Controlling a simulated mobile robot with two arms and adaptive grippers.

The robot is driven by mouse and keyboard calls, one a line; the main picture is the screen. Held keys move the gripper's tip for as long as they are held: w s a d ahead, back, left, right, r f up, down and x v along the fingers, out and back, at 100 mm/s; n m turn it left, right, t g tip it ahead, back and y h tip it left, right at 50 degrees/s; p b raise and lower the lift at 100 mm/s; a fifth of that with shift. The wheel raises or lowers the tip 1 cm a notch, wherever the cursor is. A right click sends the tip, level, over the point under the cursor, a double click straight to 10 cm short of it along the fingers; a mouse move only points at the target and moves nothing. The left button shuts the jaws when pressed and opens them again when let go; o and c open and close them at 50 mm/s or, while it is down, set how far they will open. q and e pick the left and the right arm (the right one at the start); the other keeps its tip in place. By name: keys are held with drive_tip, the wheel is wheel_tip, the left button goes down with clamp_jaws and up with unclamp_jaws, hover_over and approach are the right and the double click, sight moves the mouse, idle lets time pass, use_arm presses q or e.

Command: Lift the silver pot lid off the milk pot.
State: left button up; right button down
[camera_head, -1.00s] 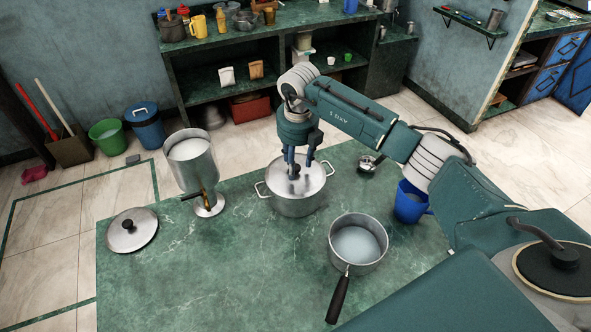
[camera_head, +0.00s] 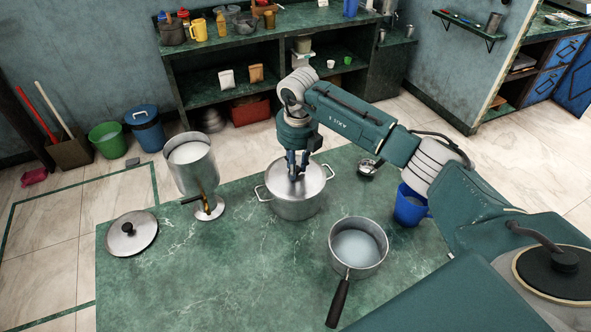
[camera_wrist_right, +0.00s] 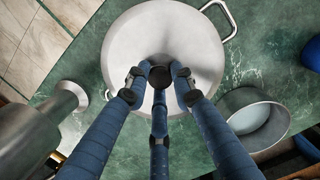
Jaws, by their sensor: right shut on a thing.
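The silver pot lid (camera_head: 314,182) sits on the two-handled milk pot (camera_head: 296,208) near the table's back edge. In the right wrist view the lid (camera_wrist_right: 205,40) fills the top middle, with a dark knob (camera_wrist_right: 160,77) at its centre. My right gripper (camera_head: 297,176) points straight down over the lid, its blue fingers shut around the knob. The fingertips (camera_wrist_right: 160,75) hide part of the knob in both views. I see no gap between lid and pot. My left gripper is not in view.
A saucepan with whitish liquid (camera_head: 356,247) stands front right of the pot. A tall metal vessel on a stand (camera_head: 192,165) is to the left, another lid (camera_head: 131,238) lies far left. A blue mug (camera_head: 409,207) and small metal pot (camera_head: 367,169) are to the right.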

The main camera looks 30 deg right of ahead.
wheel_tip(320, 180, up, 22)
drive_tip(key=b, duration=0.1)
drive_tip(key=shift+r, duration=0.25)
idle(0.6)
